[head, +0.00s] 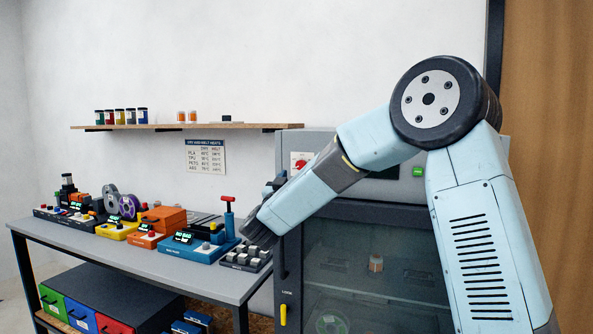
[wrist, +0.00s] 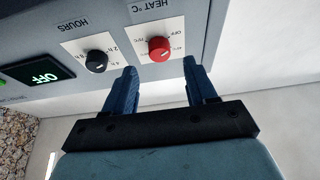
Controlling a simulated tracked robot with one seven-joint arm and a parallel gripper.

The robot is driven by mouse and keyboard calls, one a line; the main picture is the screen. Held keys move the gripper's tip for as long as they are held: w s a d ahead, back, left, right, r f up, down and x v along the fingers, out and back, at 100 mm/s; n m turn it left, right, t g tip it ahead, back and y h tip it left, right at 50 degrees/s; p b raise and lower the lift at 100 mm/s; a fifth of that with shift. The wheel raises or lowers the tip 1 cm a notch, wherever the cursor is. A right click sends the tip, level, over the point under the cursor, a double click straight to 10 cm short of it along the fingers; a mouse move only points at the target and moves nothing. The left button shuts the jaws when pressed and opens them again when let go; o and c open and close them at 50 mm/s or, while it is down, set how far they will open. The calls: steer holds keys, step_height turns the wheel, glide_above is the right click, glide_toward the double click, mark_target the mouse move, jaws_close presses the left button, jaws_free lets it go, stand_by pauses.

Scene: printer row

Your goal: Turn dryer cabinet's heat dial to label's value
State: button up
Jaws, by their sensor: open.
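The dryer cabinet (head: 320,141) stands at the right, grey with a dark glass door. Its red heat dial (head: 301,163) sits on a white plate at the upper left. In the wrist view the plate appears upside down, and the red dial (wrist: 159,49) lies between and beyond my fingertips. Its pointer setting is too small to read surely. My gripper (wrist: 158,75) is open and empty, apart from the dial. In the head view my arm hides part of the cabinet front. A wall chart (head: 205,157) lists PLA, TPU, PETG and ABS; its numbers are unclear.
A black hours dial (wrist: 96,61) and a display reading OFF (wrist: 40,78) are beside the heat dial. The cabinet holds a small jar (head: 376,263). A yellow latch (head: 283,315) is low on its front. The bench (head: 80,246) carries several coloured devices. A shelf (head: 250,126) is above.

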mark_target(299, 166)
steer(key=shift+x, duration=2.75)
steer(key=c, duration=1)
